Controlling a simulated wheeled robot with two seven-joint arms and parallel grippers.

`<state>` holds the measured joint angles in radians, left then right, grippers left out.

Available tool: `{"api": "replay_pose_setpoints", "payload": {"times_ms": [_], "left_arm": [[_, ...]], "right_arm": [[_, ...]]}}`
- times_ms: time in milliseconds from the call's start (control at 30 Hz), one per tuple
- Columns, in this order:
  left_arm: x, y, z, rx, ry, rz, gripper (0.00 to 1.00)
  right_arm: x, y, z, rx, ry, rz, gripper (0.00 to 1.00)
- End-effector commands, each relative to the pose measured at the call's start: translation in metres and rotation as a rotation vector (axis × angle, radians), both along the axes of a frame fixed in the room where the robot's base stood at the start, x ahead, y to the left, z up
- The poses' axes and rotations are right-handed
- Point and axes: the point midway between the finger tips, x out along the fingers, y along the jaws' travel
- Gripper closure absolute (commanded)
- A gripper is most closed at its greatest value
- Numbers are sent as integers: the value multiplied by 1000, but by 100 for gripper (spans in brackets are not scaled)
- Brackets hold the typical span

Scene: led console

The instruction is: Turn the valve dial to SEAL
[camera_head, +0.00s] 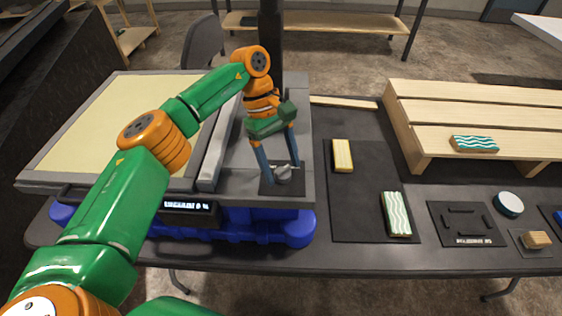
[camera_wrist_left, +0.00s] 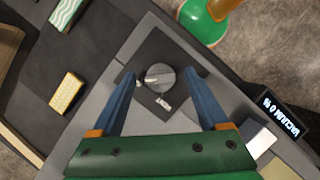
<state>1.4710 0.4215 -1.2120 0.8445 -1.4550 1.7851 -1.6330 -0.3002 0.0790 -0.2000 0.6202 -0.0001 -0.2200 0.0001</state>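The valve dial (camera_head: 284,174) is a small grey round knob on a dark square plate (camera_head: 267,186), at the right front of the grey console. My left gripper (camera_head: 282,172) points down over the plate. Its two blue fingers stand open on either side of the dial, and the left wrist view shows gaps between the fingertips (camera_wrist_left: 160,76) and the knob. My right gripper is not in view.
The console's display (camera_wrist_left: 282,118) reads "VACUUM 0 %". A yellow block (camera_head: 343,155) and a wavy-patterned block (camera_head: 397,214) lie on a dark mat to the right. Further right are a wooden slatted rack (camera_head: 480,112), a round teal-edged puck (camera_head: 508,204) and a small wooden block (camera_head: 537,239).

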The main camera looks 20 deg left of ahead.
Motion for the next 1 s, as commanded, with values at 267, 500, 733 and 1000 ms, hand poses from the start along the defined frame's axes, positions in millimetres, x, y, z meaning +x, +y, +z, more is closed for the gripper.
{"api": "replay_pose_setpoints", "payload": {"times_ms": [267, 500, 733, 1000], "left_arm": [[6, 8, 23, -1, -5, 4, 22], [12, 20, 63, 1, 0, 3, 22], [13, 23, 66, 1, -1, -1, 22], [13, 23, 65, 1, -1, -1, 22]], "right_arm": [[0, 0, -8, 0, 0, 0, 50], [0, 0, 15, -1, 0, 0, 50], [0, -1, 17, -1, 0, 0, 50], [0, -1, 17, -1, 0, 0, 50]]}}
